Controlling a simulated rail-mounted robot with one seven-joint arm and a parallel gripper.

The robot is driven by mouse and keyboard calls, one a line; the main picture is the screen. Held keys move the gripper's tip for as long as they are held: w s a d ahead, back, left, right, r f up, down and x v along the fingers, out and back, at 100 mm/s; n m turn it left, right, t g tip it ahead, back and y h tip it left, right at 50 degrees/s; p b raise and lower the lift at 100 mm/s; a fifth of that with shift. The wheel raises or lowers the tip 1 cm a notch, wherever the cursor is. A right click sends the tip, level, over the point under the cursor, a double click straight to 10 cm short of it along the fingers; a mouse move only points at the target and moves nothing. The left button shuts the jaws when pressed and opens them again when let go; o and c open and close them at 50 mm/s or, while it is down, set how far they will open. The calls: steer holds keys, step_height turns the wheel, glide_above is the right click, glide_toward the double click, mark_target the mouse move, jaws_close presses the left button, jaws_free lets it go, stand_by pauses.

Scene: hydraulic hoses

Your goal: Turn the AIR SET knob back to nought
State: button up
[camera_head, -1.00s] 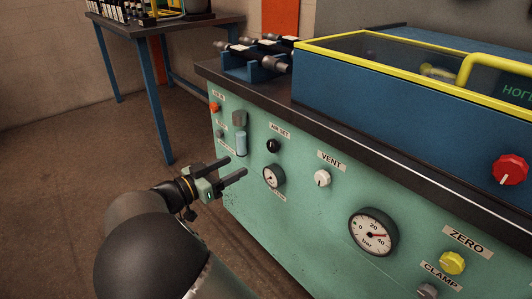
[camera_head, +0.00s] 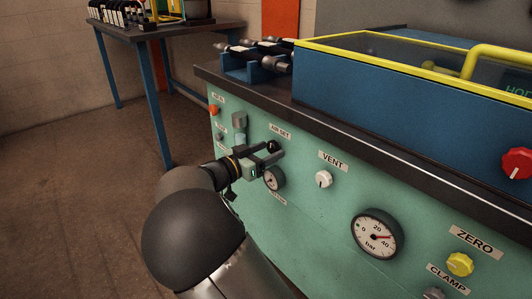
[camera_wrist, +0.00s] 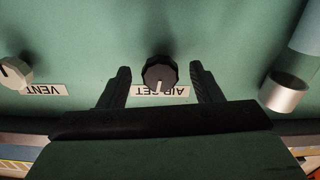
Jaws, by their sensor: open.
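The AIR SET knob (camera_head: 273,147) is small, black and round, on the green front panel below its AIR SET label (camera_head: 280,132). In the wrist view the knob (camera_wrist: 160,73) shows a pale pointer mark facing its label, and the picture is upside down. My gripper (camera_head: 271,152) is at the knob in the head view. In the wrist view its two dark fingers (camera_wrist: 160,84) are open, one on each side of the knob, with a gap on both sides. How far the fingertips reach along the knob is hard to tell.
A small gauge (camera_head: 274,179) sits just below my gripper. A metal-ended cylinder (camera_wrist: 284,93) stands on the other side. A large bar gauge (camera_head: 376,236) is further right.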

steer(key=c, duration=1)
